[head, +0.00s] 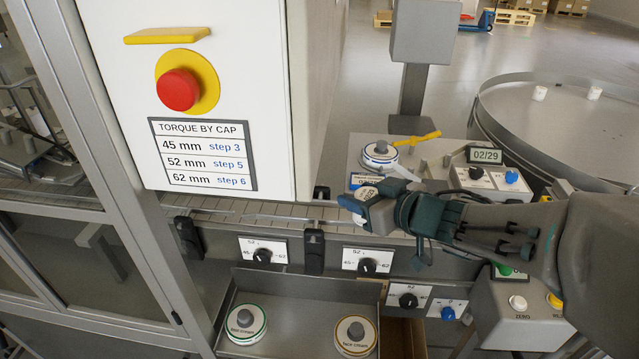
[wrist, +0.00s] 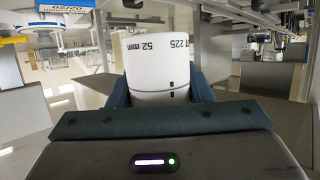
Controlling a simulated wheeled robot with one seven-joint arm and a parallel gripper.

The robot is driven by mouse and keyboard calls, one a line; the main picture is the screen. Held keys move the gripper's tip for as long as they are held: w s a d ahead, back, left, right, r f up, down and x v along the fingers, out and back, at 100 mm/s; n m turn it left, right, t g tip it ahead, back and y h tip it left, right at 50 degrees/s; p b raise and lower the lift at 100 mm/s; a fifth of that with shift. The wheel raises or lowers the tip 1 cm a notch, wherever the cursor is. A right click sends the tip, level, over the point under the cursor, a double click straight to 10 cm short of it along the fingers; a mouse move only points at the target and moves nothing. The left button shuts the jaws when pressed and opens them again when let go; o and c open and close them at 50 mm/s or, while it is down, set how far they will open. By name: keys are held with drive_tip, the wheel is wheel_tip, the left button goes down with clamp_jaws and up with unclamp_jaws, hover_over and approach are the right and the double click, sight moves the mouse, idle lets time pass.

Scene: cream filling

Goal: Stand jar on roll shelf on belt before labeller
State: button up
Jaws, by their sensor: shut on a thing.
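My gripper (head: 368,210) is shut on a white jar, seen in the wrist view (wrist: 156,65) between its two fingers. The jar's side reads "52 mm" and "T 225". In the head view, the fingers hide most of the held jar, and my gripper is over the near side of the belt (head: 275,212). I cannot tell whether the jar touches anything below. The belt runs below the white cabinet and behind my gripper. I cannot make out with certainty which part is the labeller or the roll shelf.
The white cabinet (head: 215,110) rises at left. A round table (head: 560,100) stands at back right.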

drive_tip(key=shift+w+a+r, duration=0.1)
drive_tip(key=shift+w+r, duration=0.1)
drive_tip(key=shift+r, duration=0.05)
drive_tip(key=w+a+f+b, duration=0.1)
drive_tip(key=w+f, duration=0.1)
drive_tip(key=w, duration=0.1)
drive_tip(key=w+a+f+b, duration=0.1)
drive_tip(key=w+a+f, duration=0.1)
drive_tip(key=w, duration=0.1)
drive_tip(key=w+a+f+b, duration=0.1)
drive_tip(key=w+a+f, duration=0.1)
drive_tip(key=w, duration=0.1)
drive_tip(key=shift+w+a+f, duration=0.15)
drive_tip(key=shift+w+f, duration=0.25)
drive_tip(key=shift+w+f+b, duration=0.1)
drive_tip(key=shift+f+b, duration=0.7)
drive_tip(key=shift+f, duration=1.2)
